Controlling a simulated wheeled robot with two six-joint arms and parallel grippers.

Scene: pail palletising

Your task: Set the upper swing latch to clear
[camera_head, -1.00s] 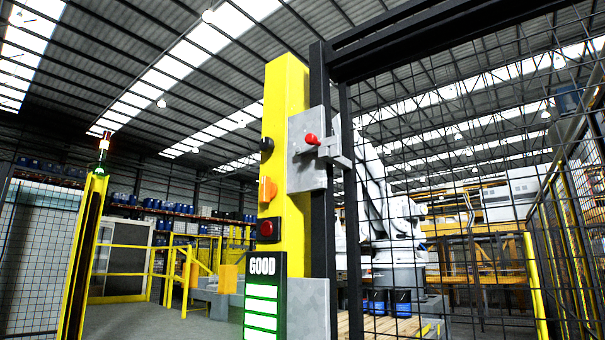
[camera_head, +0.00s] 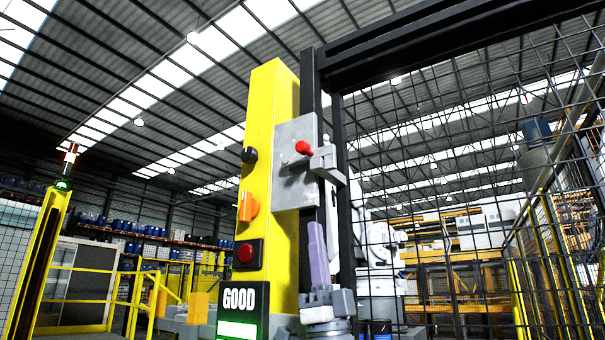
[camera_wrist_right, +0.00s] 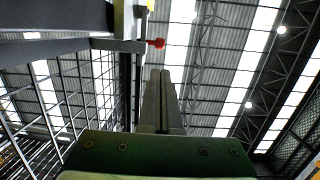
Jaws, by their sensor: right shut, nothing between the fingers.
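The upper swing latch is a grey plate (camera_head: 294,185) on the side of a yellow post, with a grey latch arm (camera_head: 324,160) and a red knob (camera_head: 303,147) at its left end. The red knob also shows in the right wrist view (camera_wrist_right: 157,43), above and slightly left of the fingertips. My right gripper (camera_head: 316,228) points up just below the latch, apart from the knob. In the wrist view its two fingers (camera_wrist_right: 160,76) are together and empty. My left gripper is in neither view.
The yellow post (camera_head: 268,120) carries a black knob (camera_head: 249,154), an orange switch (camera_head: 248,206) and a red button (camera_head: 247,252) above a GOOD display (camera_head: 240,299). A black gate frame (camera_head: 343,190) and mesh fence (camera_head: 450,200) stand right of the latch.

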